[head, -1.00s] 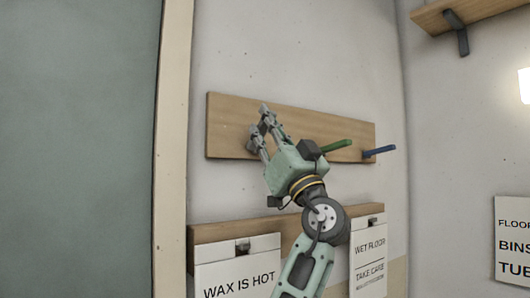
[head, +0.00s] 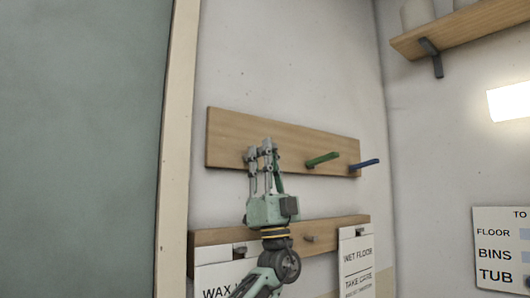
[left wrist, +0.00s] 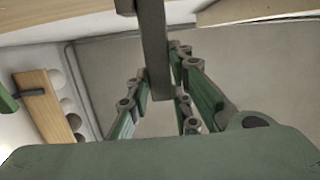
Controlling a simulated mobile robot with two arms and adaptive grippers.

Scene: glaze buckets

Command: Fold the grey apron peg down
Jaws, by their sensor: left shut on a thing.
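The grey apron peg (left wrist: 153,40) shows in the left wrist view as a straight grey bar coming from the top edge down between my fingers. In the head view my fingers hide most or all of it. My left gripper (head: 259,151) is in front of the left part of the wooden peg board (head: 225,135), pointing up. It is shut on the grey peg; its fingers also show in the left wrist view (left wrist: 160,78). My right gripper is not in view.
A green peg (head: 322,160) and a blue peg (head: 364,164) stick out of the board to the right. Below is a wooden rail (head: 345,223) with hanging signs, including the wet floor sign (head: 357,262). A shelf (head: 470,32) is at upper right.

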